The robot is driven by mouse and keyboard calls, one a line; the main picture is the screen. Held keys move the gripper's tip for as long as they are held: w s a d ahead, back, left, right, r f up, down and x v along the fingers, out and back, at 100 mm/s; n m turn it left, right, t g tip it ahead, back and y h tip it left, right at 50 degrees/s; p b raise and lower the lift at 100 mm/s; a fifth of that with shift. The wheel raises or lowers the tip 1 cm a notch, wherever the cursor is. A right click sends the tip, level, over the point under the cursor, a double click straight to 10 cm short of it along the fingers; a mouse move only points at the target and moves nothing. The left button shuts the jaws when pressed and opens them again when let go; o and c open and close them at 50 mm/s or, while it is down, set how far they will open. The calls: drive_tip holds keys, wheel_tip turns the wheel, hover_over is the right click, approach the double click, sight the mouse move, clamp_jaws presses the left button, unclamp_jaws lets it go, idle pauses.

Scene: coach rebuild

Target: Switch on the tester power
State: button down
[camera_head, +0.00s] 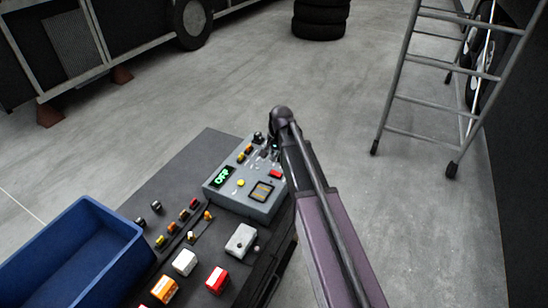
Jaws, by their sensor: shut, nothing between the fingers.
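The tester (228,193) is a grey box on the dark bench at the lower middle. Its green display (222,177) reads OFF. A yellow round button (241,183), a red switch (276,174) and a dark framed panel (262,191) are on its top face. Small coloured parts sit along its far edge. My arm reaches up from the lower right and bends at its dark joint. My gripper (265,152) shows small and dark at the tester's far right corner, shut and empty, partly hidden by my arm. I cannot tell whether it touches the tester.
A blue bin (138,238) stands at the bench's left. White (184,262), orange and red blocks, a grey box (241,240) and several small connectors lie in front of the tester. A ladder (408,100) and stacked tyres (320,20) stand beyond on open floor.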

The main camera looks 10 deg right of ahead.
sight(272, 171)
drive_tip(key=shift+w+a+f+b, duration=0.1)
drive_tip(key=shift+a+f+b, duration=0.1)
drive_tip(key=shift+f+b, duration=1.1)
drive_tip(key=shift+w+a+f+b, duration=0.1)
drive_tip(key=shift+a+f+b, duration=0.05)
drive_tip(key=shift+f+b, duration=1.1)
drive_tip(key=shift+f, duration=0.15)
